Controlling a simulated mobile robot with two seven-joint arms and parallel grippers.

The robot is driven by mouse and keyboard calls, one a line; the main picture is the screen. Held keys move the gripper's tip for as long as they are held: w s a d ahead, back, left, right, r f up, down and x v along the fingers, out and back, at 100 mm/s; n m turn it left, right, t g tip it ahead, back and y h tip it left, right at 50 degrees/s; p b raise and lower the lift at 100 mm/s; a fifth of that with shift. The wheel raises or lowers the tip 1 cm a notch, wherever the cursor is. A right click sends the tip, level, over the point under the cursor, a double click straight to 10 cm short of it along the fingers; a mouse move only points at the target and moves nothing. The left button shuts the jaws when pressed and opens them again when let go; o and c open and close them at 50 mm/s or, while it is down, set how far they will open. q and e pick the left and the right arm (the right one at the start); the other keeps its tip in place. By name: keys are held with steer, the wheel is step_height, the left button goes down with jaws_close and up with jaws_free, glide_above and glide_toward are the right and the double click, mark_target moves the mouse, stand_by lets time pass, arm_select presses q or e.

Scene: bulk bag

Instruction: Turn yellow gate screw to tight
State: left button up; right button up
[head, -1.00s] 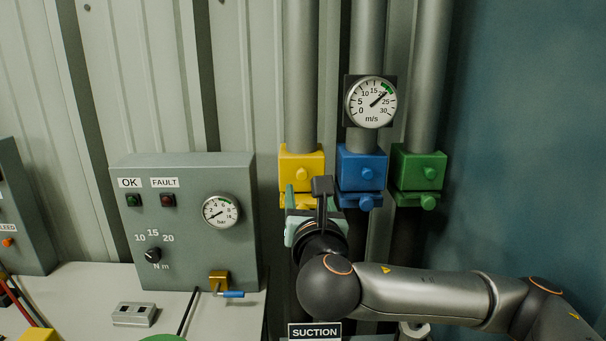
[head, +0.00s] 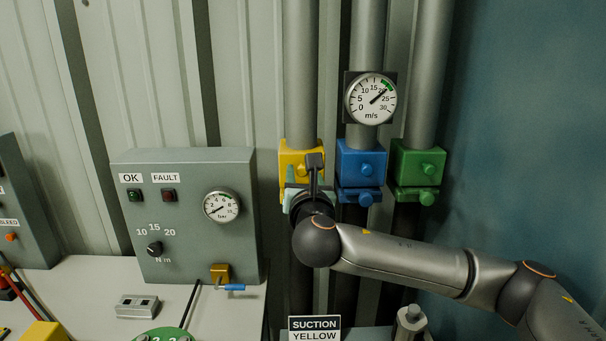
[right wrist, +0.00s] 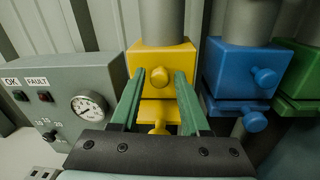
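The yellow gate block (head: 291,157) sits on the left grey pipe, partly hidden by my right gripper (head: 297,180) in the head view. In the right wrist view the yellow gate (right wrist: 158,57) shows an upper round screw knob (right wrist: 159,77) on its front and a second yellow knob (right wrist: 158,128) lower down. My right gripper (right wrist: 160,76) is open, its two green fingers apart. The upper knob appears between the fingertips with gaps on both sides; I cannot tell how deep the tips reach. My left gripper is not in view.
A blue gate (head: 361,164) and a green gate (head: 417,169) stand close on the right. A round m/s gauge (head: 371,98) is above the blue one. A grey control box (head: 185,235) with lamps and a bar gauge stands left. A SUCTION YELLOW sign (head: 314,329) is below.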

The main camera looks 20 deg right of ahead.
jaws_close()
steer(key=shift+m, duration=0.3)
steer(key=m+b, duration=0.1)
steer(key=m, duration=0.3)
steer(key=shift+f, duration=0.2)
steer(key=m+b, duration=0.1)
steer(key=m, duration=0.5)
steer(key=shift+t+b, duration=0.3)
steer(key=shift+b, duration=0.1)
steer(key=m+h+b, duration=0.1)
steer(key=m, duration=0.3)
steer(key=shift+m, duration=0.4)
steer(key=m, duration=0.4)
steer(key=shift+b, duration=0.35)
steer(key=shift+m+h, duration=0.3)
steer(key=shift+m, duration=0.2)
